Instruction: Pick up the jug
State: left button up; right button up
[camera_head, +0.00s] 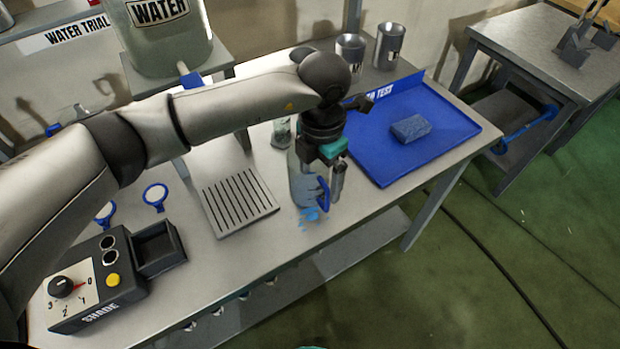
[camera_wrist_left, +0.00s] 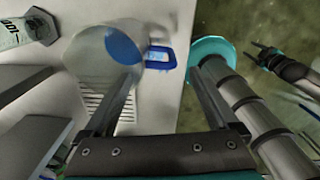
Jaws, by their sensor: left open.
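The clear jug (camera_head: 299,182) with a blue handle (camera_head: 323,195) stands near the front edge of the metal table, partly hidden by my left gripper. In the left wrist view the jug (camera_wrist_left: 90,62) is at upper left, with its handle (camera_wrist_left: 160,56) pointing right between the fingertips. My left gripper (camera_head: 335,178) is open, pointing down on the handle side. In the wrist view its fingers (camera_wrist_left: 162,76) are spread, the left one overlapping the jug's body. Contact cannot be told. My right gripper (camera_wrist_left: 262,54) shows small at the upper right of the wrist view; its jaw state is unclear.
A blue tray (camera_head: 440,150) holding a blue block (camera_head: 410,128) lies right of the jug. A slotted metal plate (camera_head: 238,202) and a control box (camera_head: 95,285) lie left. Two metal cups (camera_head: 390,45) stand behind. A small glass vessel (camera_head: 281,132) is close behind the jug.

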aim_at(323, 183)
pick_arm(q)
jog(key=f, duration=0.4)
jog(key=shift+w+d+f, duration=0.15)
jog(key=shift+d+f, duration=0.15)
grip_shut()
dwell(0.5)
